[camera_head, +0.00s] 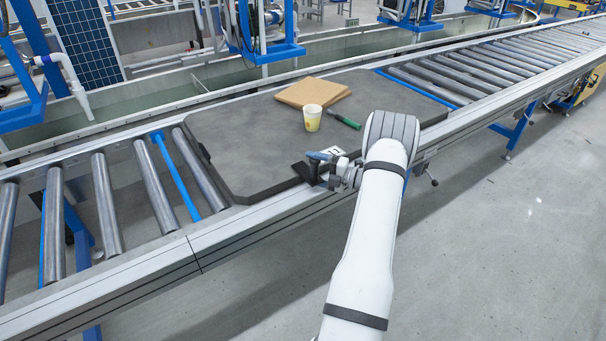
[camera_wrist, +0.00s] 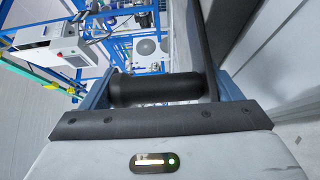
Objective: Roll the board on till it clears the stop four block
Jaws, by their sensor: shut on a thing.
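The board (camera_head: 235,135) is a large dark grey plate with cut corners, lying flat on the roller conveyor. My gripper (camera_head: 325,168) is at its near edge. In the wrist view my gripper (camera_wrist: 160,84) has its two blue-grey fingers shut on a thick black cylindrical handle (camera_wrist: 155,92). A black bracket (camera_head: 304,172) shows beside the gripper at the board's edge; the gripper partly covers it. I cannot pick out the stop four block in either view.
A cardboard sheet (camera_head: 312,92), a yellow-patterned cup (camera_head: 312,118) and a green-handled tool (camera_head: 344,120) lie on the board. Bare rollers (camera_head: 103,205) show to the left, and more rollers (camera_head: 500,62) to the right. The near rail (camera_head: 225,240) edges the conveyor.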

